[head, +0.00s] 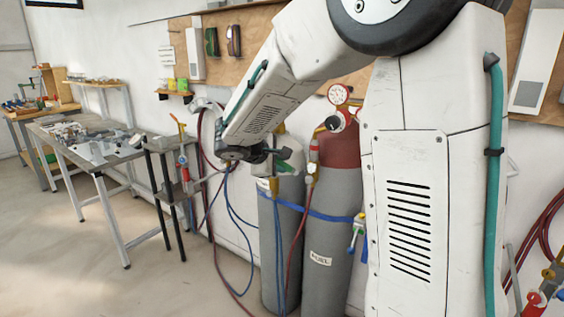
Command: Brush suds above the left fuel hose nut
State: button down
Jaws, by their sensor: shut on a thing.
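My gripper (262,155), dark and small in the head view, is at the end of my white arm, in front of the top of the left gas cylinder (272,240). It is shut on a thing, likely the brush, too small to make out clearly. The fuel cylinder (322,255), grey with a dark red top, stands just right of it. A red hose (298,238) hangs from a brass fitting (310,180) at the fuel cylinder's upper left. The left fuel hose nut cannot be picked out for sure, and no suds can be made out.
A blue strap (320,215) goes round the cylinders. Pressure gauges (338,94) stand above the fuel cylinder, close to my arm. Blue hoses (232,210) hang left of the cylinders. A metal bench (75,140) with parts stands at left; the floor (50,260) before it is clear.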

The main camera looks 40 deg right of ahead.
jog(key=shift+a, duration=0.1)
jog(key=shift+s+a, duration=0.25)
jog(key=shift+a, duration=0.4)
jog(key=shift+s+a, duration=0.25)
jog(key=shift+a, duration=0.4)
